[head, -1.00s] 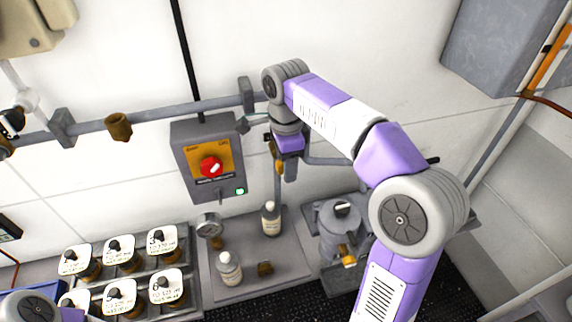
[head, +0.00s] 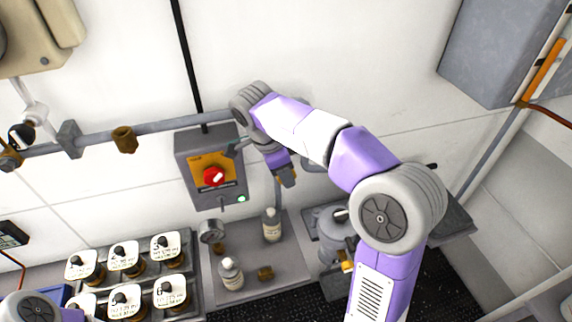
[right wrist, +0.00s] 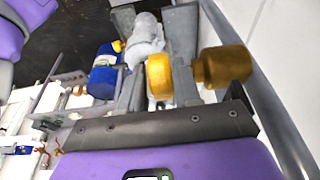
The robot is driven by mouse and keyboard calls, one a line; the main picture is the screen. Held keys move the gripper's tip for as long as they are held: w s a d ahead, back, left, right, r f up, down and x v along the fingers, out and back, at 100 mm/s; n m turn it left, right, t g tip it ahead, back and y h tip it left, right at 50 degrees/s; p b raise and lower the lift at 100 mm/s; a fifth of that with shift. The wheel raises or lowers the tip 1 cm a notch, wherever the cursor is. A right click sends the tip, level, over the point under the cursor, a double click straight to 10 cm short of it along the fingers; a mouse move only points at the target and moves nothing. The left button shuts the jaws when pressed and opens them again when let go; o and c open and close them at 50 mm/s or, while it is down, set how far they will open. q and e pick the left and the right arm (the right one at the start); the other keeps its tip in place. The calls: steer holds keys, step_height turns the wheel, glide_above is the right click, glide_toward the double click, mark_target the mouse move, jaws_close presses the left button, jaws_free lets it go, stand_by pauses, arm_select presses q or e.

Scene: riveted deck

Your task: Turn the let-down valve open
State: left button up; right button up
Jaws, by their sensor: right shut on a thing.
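My right gripper (head: 288,177) is at the pipework right of the grey control box, below the horizontal wall pipe. In the right wrist view its dark fingers (right wrist: 157,88) are shut on a yellow part of the let-down valve (right wrist: 160,74). A brass cylinder (right wrist: 222,66) sits just right of the fingers. In the head view my wrist covers most of the valve, so I cannot tell how far it is turned. My left arm shows only at the bottom left corner; its gripper is out of frame.
The control box (head: 190,165) has a red knob (head: 214,176) and a lit green lamp. Several labelled jars (head: 125,256) fill a rack at the lower left.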

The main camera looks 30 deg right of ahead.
steer(key=shift+a+f+g+h, duration=0.1)
steer(key=shift+g+h, duration=0.2)
steer(key=shift+h, duration=0.7)
steer(key=o, duration=1)
steer(key=shift+c, duration=0.2)
steer(key=s+p+v, duration=0.1)
steer(key=v, duration=0.6)
steer(key=shift+w+a+r+p, duration=0.15)
steer(key=shift+w+r+p, duration=0.2)
steer(key=shift+w, duration=0.15)
